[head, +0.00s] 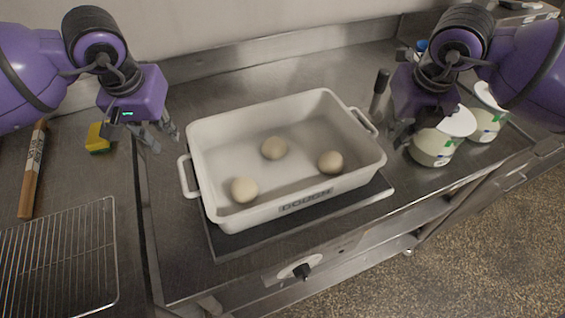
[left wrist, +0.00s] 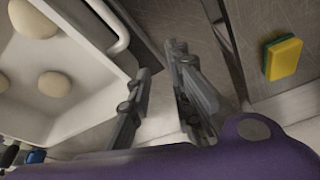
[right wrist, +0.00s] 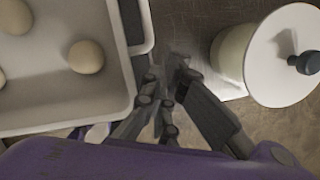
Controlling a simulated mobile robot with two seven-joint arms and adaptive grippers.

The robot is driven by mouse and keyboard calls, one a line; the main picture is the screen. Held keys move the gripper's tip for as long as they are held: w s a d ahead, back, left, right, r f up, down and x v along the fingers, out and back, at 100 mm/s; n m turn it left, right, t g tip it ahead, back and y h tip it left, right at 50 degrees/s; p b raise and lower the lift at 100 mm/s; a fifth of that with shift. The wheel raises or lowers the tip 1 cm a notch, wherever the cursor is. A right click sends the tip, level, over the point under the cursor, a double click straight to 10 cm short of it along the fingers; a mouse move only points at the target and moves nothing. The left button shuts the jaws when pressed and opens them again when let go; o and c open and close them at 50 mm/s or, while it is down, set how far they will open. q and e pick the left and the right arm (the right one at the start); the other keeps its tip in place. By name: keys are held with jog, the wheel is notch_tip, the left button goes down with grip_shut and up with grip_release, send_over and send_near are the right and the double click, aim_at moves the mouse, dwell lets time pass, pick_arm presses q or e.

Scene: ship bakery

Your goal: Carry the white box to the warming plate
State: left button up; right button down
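The white box (head: 285,107) is an open, deep tray with a loop handle at each end and a "DOUGH" label on its front. Several pale dough balls lie in it. It rests on a dark flat plate (head: 290,231), which looks like the warming plate; the box hides most of it. My left gripper (head: 160,134) is open and empty beside the box's left handle (head: 187,177), apart from it. My right gripper (head: 402,136) is open and empty just right of the right handle (head: 364,122). Both wrist views show the fingers apart beside the box (left wrist: 92,88) (right wrist: 118,60).
White lidded jars (head: 437,148) stand close to the right gripper, with a dark upright handle (head: 380,82) nearby. A wire rack (head: 62,262), a rolling pin (head: 33,172) and a yellow-green sponge (head: 98,138) lie on the left. A knob (head: 302,270) sits on the counter front.

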jog(key=c, duration=2.1)
grip_release()
pick_arm(q)
jog(key=v, duration=1.2)
pick_arm(e)
jog(key=v, duration=1.2)
